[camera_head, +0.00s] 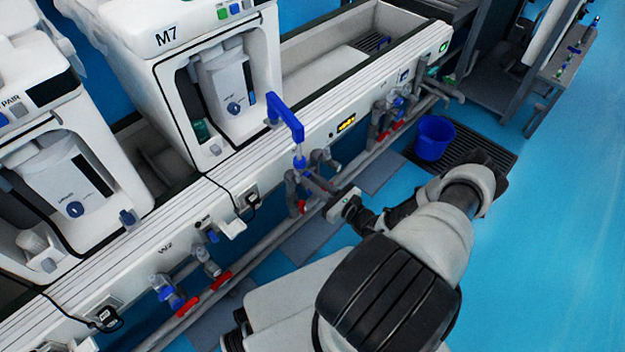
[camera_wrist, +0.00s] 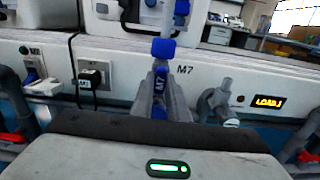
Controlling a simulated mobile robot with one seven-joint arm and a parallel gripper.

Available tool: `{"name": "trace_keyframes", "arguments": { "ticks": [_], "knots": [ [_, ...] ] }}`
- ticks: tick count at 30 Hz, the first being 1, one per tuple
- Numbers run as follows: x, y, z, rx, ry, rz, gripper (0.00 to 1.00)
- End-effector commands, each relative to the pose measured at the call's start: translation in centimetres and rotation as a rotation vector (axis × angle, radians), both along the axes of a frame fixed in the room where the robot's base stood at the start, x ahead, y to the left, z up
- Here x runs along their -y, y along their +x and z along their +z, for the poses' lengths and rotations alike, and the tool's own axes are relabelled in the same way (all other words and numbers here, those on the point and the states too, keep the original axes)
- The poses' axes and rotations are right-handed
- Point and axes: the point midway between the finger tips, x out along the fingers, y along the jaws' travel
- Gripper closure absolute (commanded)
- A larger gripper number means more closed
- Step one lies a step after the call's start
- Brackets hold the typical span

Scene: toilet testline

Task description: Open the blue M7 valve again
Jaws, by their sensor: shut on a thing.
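The blue M7 valve (camera_head: 300,162) is on the white rail below the machine marked M7, on grey pipework. The fingers hide part of the valve body. A blue angled spout (camera_head: 287,117) rises above the valve; its blue part shows in the wrist view (camera_wrist: 163,49).
A grey tap (camera_wrist: 220,100) stands close right of the valve, beside a yellow display (camera_wrist: 268,102). Red-handled valves (camera_head: 297,206) sit on the pipes below. A blue bucket (camera_head: 434,137) stands on a dark floor grate. The blue floor at right is open.

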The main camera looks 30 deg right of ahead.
Motion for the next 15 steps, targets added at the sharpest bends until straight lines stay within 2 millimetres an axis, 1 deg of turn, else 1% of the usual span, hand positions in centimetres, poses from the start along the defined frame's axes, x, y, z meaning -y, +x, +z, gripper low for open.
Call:
{"name": "trace_keyframes", "arguments": {
  "ticks": [15],
  "knots": [
    [0.03, -0.13, -0.10, 0.009, -0.032, 0.001, 1.00]
  ]
}}
